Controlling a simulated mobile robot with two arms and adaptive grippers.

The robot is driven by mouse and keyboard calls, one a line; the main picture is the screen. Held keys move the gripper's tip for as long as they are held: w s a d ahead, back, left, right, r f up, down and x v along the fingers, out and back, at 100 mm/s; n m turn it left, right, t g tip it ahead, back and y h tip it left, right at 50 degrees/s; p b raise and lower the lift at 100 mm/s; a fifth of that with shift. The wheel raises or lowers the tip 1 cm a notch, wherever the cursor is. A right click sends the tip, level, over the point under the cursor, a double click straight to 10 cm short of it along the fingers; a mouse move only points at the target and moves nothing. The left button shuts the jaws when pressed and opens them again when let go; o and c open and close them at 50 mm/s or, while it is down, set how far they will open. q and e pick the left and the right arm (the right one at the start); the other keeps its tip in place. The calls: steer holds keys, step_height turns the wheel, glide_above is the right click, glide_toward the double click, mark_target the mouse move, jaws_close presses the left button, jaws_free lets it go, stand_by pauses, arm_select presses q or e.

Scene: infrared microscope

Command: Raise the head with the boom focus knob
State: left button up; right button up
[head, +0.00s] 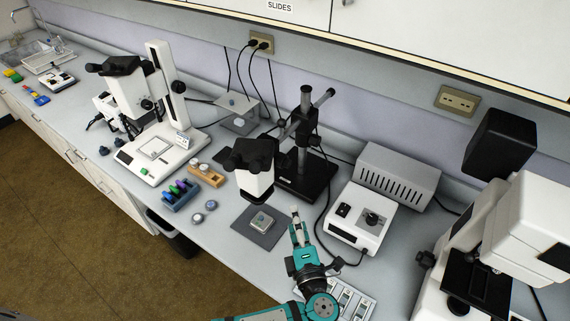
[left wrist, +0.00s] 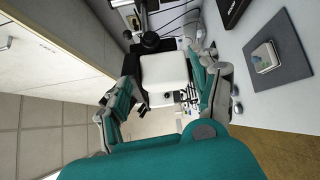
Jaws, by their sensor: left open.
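The boom microscope has a white head with black eyepieces (head: 253,165) hung from a black stand (head: 305,178). The white head also shows in the left wrist view (left wrist: 165,75), seen between my fingers. A round black knob (left wrist: 150,41) shows beside it there; I cannot tell for sure that it is the boom focus knob. In the head view, black fittings (head: 315,140) sit on the post, too small to tell apart. My left gripper (head: 298,222) is open and empty, in front of the stand and right of the head, apart from both. My right gripper is not in view.
A dark mat (head: 243,228) with a small sample (head: 261,221) lies below the head. A white control box (head: 357,218) and its cable stand right of my gripper. A larger white microscope (head: 520,235) is at the right, another stereo microscope (head: 135,95) at the left.

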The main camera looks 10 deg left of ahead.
mark_target(286, 166)
arm_select(q)
steer(key=shift+m+t, duration=0.3)
steer(key=shift+m, duration=0.3)
steer(key=p+x, duration=0.1)
steer(key=x, duration=0.4)
steer(key=p+x, duration=0.1)
steer(key=x, duration=0.5)
steer(key=r+p+x, duration=0.1)
steer(key=x, duration=0.5)
steer(key=shift+w+d, duration=0.2)
steer(key=shift+w, duration=0.05)
steer(key=shift+c, duration=0.5)
